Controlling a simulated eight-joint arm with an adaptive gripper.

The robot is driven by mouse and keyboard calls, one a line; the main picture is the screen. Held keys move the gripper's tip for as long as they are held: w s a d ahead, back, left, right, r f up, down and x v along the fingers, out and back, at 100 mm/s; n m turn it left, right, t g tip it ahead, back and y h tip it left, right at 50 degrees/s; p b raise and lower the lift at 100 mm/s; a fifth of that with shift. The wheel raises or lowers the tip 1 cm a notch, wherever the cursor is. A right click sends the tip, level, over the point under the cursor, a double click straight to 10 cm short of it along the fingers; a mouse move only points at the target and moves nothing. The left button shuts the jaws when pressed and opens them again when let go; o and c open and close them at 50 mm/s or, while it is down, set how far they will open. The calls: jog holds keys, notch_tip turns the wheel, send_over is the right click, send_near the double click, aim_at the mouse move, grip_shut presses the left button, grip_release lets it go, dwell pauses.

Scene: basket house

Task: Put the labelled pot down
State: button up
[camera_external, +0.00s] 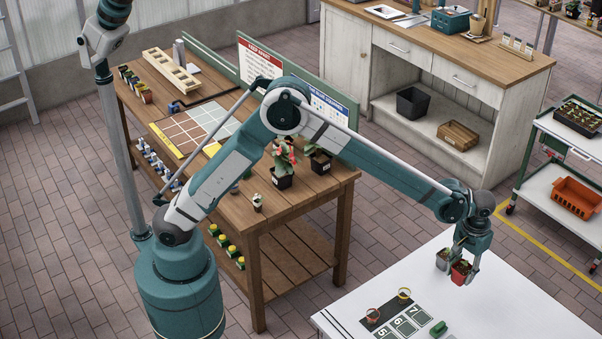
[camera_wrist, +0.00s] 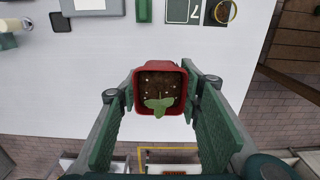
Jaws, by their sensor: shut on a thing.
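My gripper (camera_external: 468,254) is shut on a square red pot (camera_external: 461,272) near the back edge of the white table (camera_external: 500,305). In the wrist view the pot (camera_wrist: 136,77) sits between my two green fingers (camera_wrist: 160,105). It holds brown soil with pale specks and a small green leaf (camera_wrist: 158,104). The pot looks upright, with the tabletop behind it. No label can be read on it, and I cannot tell its exact height above the table. Dark numbered squares (camera_external: 397,324) lie on the table, and the wrist view shows the 7 (camera_wrist: 193,13).
A yellow-rimmed pot (camera_external: 404,294) and a reddish round pot (camera_external: 372,315) stand by the numbers. A green block (camera_external: 438,328) lies to their right. A wooden bench (camera_external: 320,178) with plants stands behind my arm.

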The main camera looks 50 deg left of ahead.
notch_tip(320, 180, down, 6)
jog(key=shift+f, duration=0.15)
dwell(0.4)
jog(key=shift+f, duration=3.1)
jog(key=shift+f, duration=1.85)
jog(key=shift+f+b, duration=0.2)
jog(key=shift+b, duration=0.2)
jog(key=o, duration=1.1)
jog(key=shift+o, duration=0.2)
jog(key=shift+r, duration=0.15)
